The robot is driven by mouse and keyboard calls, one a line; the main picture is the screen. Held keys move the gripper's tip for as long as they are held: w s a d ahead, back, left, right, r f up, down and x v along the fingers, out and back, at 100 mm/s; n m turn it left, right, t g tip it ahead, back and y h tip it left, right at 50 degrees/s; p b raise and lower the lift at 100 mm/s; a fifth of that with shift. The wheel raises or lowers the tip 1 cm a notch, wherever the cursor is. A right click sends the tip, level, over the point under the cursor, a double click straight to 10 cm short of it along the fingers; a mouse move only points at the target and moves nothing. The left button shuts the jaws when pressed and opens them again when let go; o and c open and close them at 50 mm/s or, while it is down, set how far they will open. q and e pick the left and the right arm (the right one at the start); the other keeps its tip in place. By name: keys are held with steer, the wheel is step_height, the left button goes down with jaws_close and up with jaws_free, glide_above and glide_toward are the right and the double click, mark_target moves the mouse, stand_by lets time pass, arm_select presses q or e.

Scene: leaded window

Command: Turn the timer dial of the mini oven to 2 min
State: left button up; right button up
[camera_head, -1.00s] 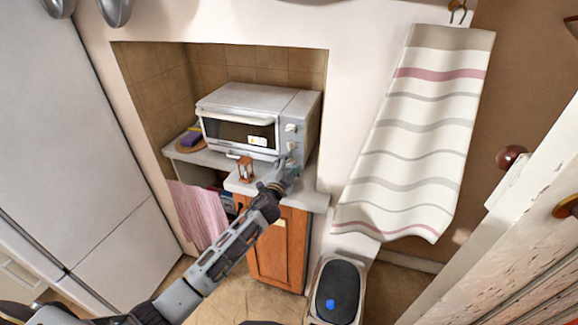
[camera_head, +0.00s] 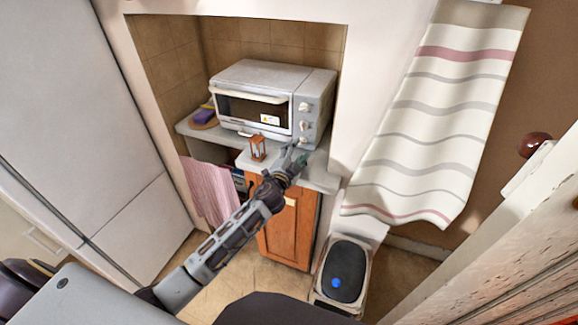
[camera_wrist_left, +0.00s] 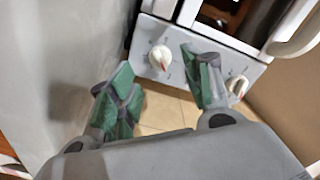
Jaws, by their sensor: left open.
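The white mini oven (camera_head: 256,77) stands on the counter in the tiled alcove, door closed, with a column of dials on its right-hand panel. The upper dial (camera_head: 304,107) and a lower dial (camera_head: 304,126) show above my left gripper (camera_head: 292,158), which is open and empty near the panel's bottom. In the left wrist view, one white dial (camera_wrist_left: 160,57) with a red pointer mark lies beyond the gap between the green-padded fingers (camera_wrist_left: 163,88), with no visible contact. Another dial (camera_wrist_left: 238,86) is beyond the right finger. I cannot read the dial markings. My right gripper is out of view.
A small wooden hourglass (camera_head: 258,148) stands on the counter (camera_head: 318,172) left of my gripper. A pink cloth (camera_head: 208,188) hangs at the left. A striped towel (camera_head: 435,110) hangs at the right, above a bin (camera_head: 341,272). The alcove's right wall is close beside the oven.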

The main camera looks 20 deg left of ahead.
arm_select(q)
steer(key=s, duration=0.7)
steer(key=shift+s, duration=0.2)
steer(key=shift+a, duration=0.1)
steer(key=shift+a, duration=0.1)
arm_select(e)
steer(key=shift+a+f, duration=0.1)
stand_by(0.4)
